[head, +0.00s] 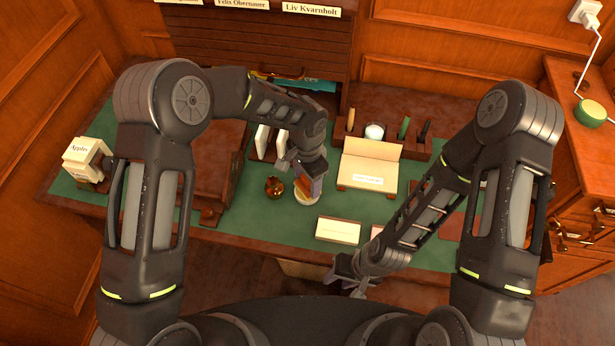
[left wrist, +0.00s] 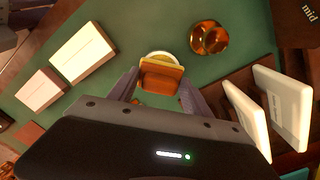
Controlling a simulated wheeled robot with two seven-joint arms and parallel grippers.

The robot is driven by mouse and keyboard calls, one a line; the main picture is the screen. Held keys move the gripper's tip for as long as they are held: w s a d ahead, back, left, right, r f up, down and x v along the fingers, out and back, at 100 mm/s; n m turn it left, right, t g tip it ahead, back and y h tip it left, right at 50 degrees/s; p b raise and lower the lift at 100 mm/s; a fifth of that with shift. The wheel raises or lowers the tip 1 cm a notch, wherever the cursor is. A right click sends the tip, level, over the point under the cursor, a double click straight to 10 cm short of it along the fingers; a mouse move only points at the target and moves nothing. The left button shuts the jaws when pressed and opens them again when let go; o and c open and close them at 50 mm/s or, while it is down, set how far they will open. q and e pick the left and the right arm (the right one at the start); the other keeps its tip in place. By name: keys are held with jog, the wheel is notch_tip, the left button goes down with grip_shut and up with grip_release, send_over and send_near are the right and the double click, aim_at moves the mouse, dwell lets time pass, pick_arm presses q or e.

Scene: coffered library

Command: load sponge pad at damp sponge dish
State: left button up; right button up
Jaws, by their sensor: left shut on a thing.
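My left gripper (head: 304,182) is shut on an orange-brown sponge pad (left wrist: 162,76), pointing down over the green desk top. The pad also shows below the fingers in the head view (head: 301,188). The damp sponge dish (left wrist: 158,55), round with a pale rim, is directly under the pad, which covers part of it. The dish also shows in the head view (head: 307,200), partly hidden by the gripper and pad. I cannot tell whether the pad touches the dish. My right gripper (head: 352,279) is low at the desk's front edge, away from the dish; its jaw opening is unclear.
A brass pot (head: 274,187) stands close left of the dish. Upright white cards (head: 263,140) stand behind it. A cream box (head: 341,229) and a cream slanted stand (head: 369,168) lie to the right. A wooden pen rack (head: 391,138) is at the back.

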pick_arm(q)
jog(key=shift+f+b, duration=0.45)
jog(key=shift+f, duration=0.05)
dwell(0.9)
jog(key=shift+s+f+b, duration=0.1)
jog(key=shift+f+b, duration=0.05)
jog(key=shift+b, duration=0.2)
dwell(1.8)
jog(key=shift+r+p, duration=1.15)
jog(key=shift+r, duration=2.45)
